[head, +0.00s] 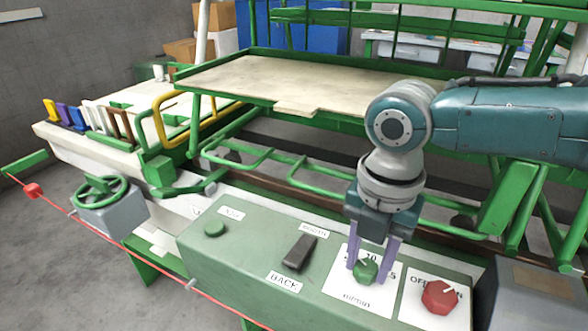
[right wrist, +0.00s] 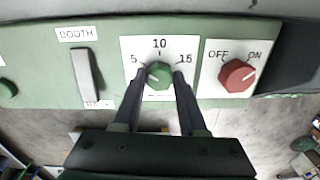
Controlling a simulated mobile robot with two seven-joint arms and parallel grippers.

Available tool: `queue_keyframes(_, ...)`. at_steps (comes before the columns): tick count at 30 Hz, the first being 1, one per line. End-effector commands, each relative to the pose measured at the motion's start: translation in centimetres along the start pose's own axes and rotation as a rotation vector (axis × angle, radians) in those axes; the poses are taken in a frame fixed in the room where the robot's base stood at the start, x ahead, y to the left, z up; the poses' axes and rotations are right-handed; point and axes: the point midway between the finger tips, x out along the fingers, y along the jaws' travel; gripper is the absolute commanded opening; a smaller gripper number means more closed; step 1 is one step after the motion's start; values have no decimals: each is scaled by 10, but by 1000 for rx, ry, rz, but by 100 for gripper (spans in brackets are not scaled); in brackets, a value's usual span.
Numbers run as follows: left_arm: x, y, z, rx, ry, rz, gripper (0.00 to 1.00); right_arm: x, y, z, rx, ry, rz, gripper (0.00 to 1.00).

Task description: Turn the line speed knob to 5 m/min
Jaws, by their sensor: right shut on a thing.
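The green line speed knob (head: 365,272) sits on a white dial plate (head: 352,297) at the right part of the green control panel. In the right wrist view the knob (right wrist: 159,73) has the marks 5, 10 and 15 around its upper side. A pale mark on the knob seems to point left and slightly down, below the 5; the exact reading is hard to tell. My right gripper (head: 367,263) comes down from above, its two fingers shut on the knob, one on each side. The fingers hide parts of the dial plate. My left gripper is not in view.
A red OFF/ON knob (head: 440,296) stands close to the right of the dial. A dark lever switch (head: 299,252) and a green button (head: 215,229) are to the left on the panel (head: 235,262). A red cord (head: 110,245) runs along the front left.

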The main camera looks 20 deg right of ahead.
Motion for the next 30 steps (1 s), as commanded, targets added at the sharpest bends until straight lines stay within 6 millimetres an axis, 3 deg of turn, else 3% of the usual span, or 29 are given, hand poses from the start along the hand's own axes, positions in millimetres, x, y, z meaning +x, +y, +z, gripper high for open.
queue_keyframes(18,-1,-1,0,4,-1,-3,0,-1,1,-1,-42,3,2,0)
queue_keyframes(19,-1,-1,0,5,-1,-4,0,-1,1,-1,-42,3,2,45)
queue_keyframes(26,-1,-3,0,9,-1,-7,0,-1,1,-1,-40,2,1,71)
queue_keyframes(30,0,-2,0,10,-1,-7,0,0,0,0,-40,1,1,72)
